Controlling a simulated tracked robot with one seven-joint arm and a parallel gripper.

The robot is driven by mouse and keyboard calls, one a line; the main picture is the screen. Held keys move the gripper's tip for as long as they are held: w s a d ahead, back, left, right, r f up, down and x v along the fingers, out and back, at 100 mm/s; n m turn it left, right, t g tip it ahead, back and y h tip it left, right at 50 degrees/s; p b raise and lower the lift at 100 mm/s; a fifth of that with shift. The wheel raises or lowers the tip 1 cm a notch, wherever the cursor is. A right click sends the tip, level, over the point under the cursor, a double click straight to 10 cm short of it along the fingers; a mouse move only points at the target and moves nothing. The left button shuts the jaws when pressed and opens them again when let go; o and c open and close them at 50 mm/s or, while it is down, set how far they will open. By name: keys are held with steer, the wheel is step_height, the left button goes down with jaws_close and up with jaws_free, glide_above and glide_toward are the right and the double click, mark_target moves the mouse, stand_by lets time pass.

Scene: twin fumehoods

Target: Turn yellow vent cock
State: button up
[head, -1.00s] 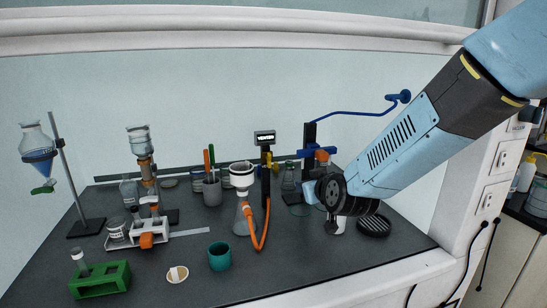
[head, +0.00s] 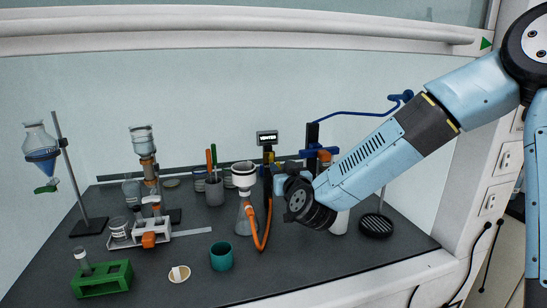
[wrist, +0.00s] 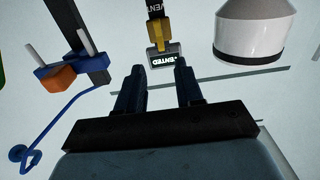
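The yellow vent cock (wrist: 158,32) is on a dark post in the wrist view, just beyond my fingertips, with a small sign reading "VENTED" by it. In the head view a bit of yellow (head: 268,157) shows on the post below the sign (head: 267,138). My gripper (wrist: 161,80) is open, its two dark fingers apart with nothing between them. The cock lies ahead of the gap, and the fingers look clear of it. In the head view my wrist hides part of the post, and my fingertips are hard to make out.
The white-topped funnel flask (head: 243,178) with an orange hose (head: 262,235) stands left of the post. A blue clamp stand (wrist: 75,60) with an orange piece is on the other side. A teal cup (head: 221,257) and green rack (head: 102,279) stand in front.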

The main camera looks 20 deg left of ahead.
mark_target(272, 156)
steer(key=x, duration=1)
steer(key=shift+w+a, duration=0.1)
steer(key=shift+w, duration=0.15)
steer(key=shift+c, duration=0.2)
jaws_close()
